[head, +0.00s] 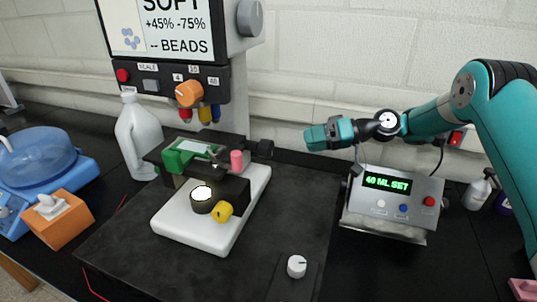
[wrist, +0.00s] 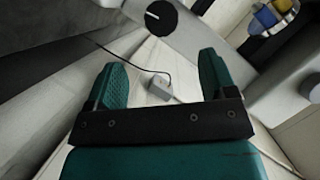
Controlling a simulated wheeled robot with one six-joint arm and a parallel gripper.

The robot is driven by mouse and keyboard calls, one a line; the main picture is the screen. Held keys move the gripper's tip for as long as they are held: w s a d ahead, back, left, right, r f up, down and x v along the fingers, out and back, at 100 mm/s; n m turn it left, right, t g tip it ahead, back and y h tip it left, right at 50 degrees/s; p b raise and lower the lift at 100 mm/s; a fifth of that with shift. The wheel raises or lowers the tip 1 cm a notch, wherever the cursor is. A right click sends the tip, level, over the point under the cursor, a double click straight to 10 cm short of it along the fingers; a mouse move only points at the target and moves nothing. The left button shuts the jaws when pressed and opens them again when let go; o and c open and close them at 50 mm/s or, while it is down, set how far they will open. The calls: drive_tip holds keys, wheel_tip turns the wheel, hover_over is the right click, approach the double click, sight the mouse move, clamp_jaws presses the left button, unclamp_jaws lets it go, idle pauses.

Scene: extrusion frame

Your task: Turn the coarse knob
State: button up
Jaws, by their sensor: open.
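Several knobs show and I cannot tell for sure which is the coarse one. A microscope-like device with a white base (head: 220,225) stands on the dark mat, with a yellow knob (head: 223,212) low at its front and a pink knob (head: 237,161) higher up. A white knob (head: 297,266) sits on the mat's front right. My gripper (head: 318,137) is in the air to the right of the device, apart from all knobs. In the wrist view my gripper (wrist: 165,78) is open, with nothing between its fingers. A dark round knob with a white mark (wrist: 159,17) lies beyond it.
A dispenser with an orange knob (head: 189,93) and a grey side knob (head: 250,18) hangs behind the device. A box reading "40 ML SET" (head: 393,200) stands at right. A white jug (head: 138,135), an orange box (head: 62,220) and a blue basin (head: 40,160) stand at left.

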sight(272, 149)
drive_tip(key=p+x, duration=0.4)
drive_tip(key=x, duration=0.8)
drive_tip(key=shift+a+r, duration=0.1)
drive_tip(key=shift+c, duration=0.3)
drive_tip(key=c, duration=0.9)
drive_tip(key=shift+o, duration=0.2)
drive_tip(key=shift+b, duration=0.35)
